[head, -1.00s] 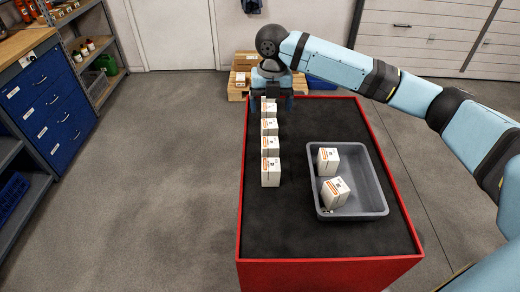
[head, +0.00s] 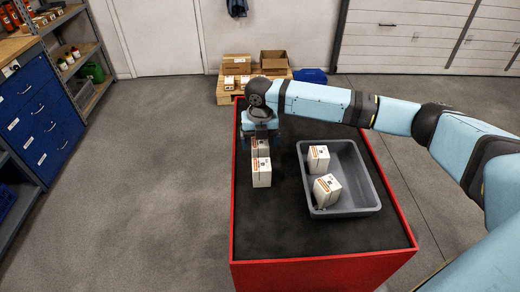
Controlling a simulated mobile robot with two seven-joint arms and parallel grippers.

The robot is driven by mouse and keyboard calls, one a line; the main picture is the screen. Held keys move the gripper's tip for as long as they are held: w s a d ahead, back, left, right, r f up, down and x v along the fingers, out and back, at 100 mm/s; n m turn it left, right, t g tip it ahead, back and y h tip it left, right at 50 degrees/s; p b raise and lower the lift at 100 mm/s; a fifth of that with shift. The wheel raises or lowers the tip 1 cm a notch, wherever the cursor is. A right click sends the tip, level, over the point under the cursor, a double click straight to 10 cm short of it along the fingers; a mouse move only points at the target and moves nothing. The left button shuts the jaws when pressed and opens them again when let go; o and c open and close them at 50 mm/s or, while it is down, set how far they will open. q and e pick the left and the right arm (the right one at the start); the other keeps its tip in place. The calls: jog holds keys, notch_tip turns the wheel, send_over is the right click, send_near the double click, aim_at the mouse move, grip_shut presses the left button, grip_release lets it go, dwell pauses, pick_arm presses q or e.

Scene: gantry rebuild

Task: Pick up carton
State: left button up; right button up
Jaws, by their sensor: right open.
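White cartons with orange and black print stand in a row on the left side of the black-topped red table (head: 330,240). The nearest carton (head: 261,172) stands upright and is fully clear. Another carton (head: 262,147) stands just behind it, partly covered from above by my right gripper (head: 261,137). The right gripper points down over the row, open, with its fingers about that second carton; I cannot tell whether they touch it. Any cartons farther back are hidden by the gripper and wrist. My left gripper is not in view.
A grey tray (head: 372,200) on the right of the table holds two cartons (head: 327,189), one tilted. Behind the table is a wooden pallet (head: 225,98) with boxes. Blue drawers (head: 40,120) and shelves stand at left. The table's front is clear.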

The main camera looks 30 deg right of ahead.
jog(key=shift+f, duration=1.3)
jog(key=shift+r, duration=0.1)
jog(key=c, duration=1.1)
